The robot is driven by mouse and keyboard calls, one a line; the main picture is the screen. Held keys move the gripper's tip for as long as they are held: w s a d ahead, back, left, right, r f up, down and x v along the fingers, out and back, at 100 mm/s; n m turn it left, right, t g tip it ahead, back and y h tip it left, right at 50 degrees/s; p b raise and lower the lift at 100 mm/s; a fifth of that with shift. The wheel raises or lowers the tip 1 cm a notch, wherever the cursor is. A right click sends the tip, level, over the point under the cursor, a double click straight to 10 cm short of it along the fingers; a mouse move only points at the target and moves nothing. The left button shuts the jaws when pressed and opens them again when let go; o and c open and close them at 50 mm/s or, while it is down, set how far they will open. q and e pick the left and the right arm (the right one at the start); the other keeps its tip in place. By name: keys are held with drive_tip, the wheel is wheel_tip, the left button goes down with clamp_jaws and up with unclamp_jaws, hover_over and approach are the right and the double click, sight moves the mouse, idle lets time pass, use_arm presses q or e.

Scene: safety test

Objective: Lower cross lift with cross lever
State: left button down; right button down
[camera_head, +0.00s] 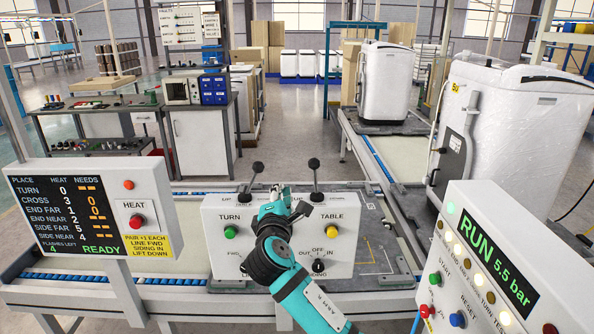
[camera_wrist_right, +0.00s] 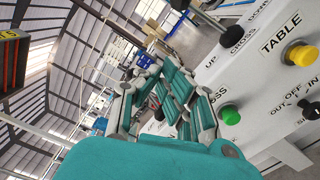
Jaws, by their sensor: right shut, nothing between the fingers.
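A grey control box (camera_head: 225,255) stands at the front centre with TURN and TABLE labels and two black-knobbed levers on its top edge. In the head view the lever on the right (camera_head: 314,165) stands nearly upright; the left lever (camera_head: 257,168) leans right. My right gripper (camera_head: 286,199) is shut and empty in front of the box's top edge, left of the right lever. It also shows in the wrist view (camera_wrist_right: 150,75). It hides part of the panel. My left gripper is not in view.
A status panel (camera_head: 87,250) reads READY at the left; a console (camera_head: 475,262) reads RUN 5.5 bar at the right. Conveyor frames surround the box. A white wrapped appliance (camera_head: 510,130) stands behind the console. A workbench (camera_head: 200,130) is at the back left.

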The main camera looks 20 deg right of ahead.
sight(316, 177)
drive_tip(key=p+x, duration=0.1)
drive_tip(key=x, duration=0.6)
drive_tip(key=shift+w+d+r, duration=0.1)
drive_tip(key=shift+w, duration=0.1)
drive_tip(key=d+p, duration=0.1)
drive_tip(key=d+r+p, duration=0.1)
drive_tip(key=d, duration=0.1)
drive_tip(key=shift+w, duration=0.15)
drive_tip(key=shift+s+d+p, duration=0.2)
drive_tip(key=shift+d+p, duration=0.15)
drive_tip(key=shift+d, duration=0.1)
drive_tip(key=shift+w, duration=0.1)
drive_tip(key=shift+a, duration=0.1)
